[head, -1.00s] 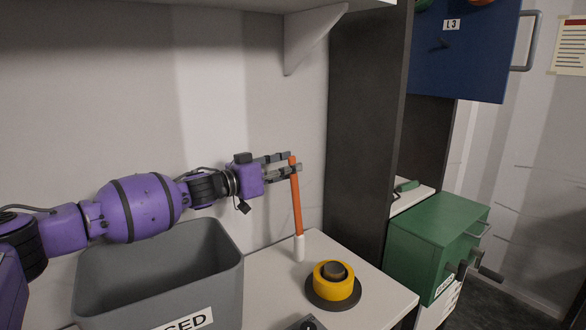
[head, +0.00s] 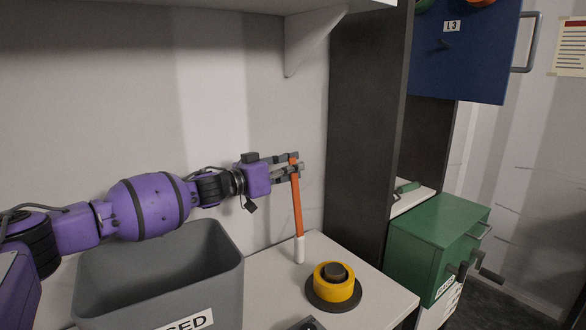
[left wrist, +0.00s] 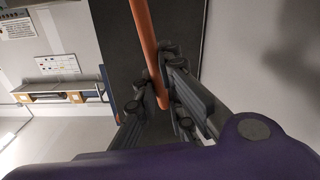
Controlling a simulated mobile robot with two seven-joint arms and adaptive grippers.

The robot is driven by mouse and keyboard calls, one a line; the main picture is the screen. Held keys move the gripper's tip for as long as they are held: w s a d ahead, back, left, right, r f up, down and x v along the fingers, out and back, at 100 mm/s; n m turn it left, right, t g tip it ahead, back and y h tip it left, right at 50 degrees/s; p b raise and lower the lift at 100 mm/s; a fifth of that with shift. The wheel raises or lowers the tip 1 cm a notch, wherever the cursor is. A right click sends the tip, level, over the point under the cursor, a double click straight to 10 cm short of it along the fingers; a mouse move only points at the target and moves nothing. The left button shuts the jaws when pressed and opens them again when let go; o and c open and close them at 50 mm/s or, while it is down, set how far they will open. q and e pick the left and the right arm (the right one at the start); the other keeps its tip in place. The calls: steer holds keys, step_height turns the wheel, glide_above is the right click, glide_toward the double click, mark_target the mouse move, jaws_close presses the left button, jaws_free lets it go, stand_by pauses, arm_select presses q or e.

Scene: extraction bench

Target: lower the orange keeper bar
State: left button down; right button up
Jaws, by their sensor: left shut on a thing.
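The orange keeper bar (head: 297,208) stands nearly upright on the bench, its lower end in a white sleeve (head: 299,249). My left gripper (head: 292,163) is shut on the bar near its top end. In the left wrist view the bar (left wrist: 146,40) passes between the fingers of my left gripper (left wrist: 165,88). My right gripper is not in view.
A grey bin (head: 232,275) stands on the bench (head: 385,303) left of the bar. A yellow and black round button (head: 334,284) is in front of the bar. A dark upright panel (head: 365,130) and a green box (head: 430,235) are to the right.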

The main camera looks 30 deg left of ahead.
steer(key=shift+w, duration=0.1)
arm_select(q)
steer(key=shift+s+d+r+p, duration=0.15)
steer(key=shift+d+r+p, duration=0.05)
steer(key=shift+d+p, duration=0.15)
steer(key=s+d+f+m+p, duration=0.1)
steer(key=s+d+m+p, duration=0.1)
steer(key=d, duration=0.3)
steer(key=s+d+f+m+p, duration=0.1)
steer(key=s+d+m+p, duration=0.1)
steer(key=d+m, duration=0.3)
steer(key=shift+s+d+p, duration=0.3)
steer(key=shift+d+p, duration=0.3)
steer(key=shift+p, duration=0.2)
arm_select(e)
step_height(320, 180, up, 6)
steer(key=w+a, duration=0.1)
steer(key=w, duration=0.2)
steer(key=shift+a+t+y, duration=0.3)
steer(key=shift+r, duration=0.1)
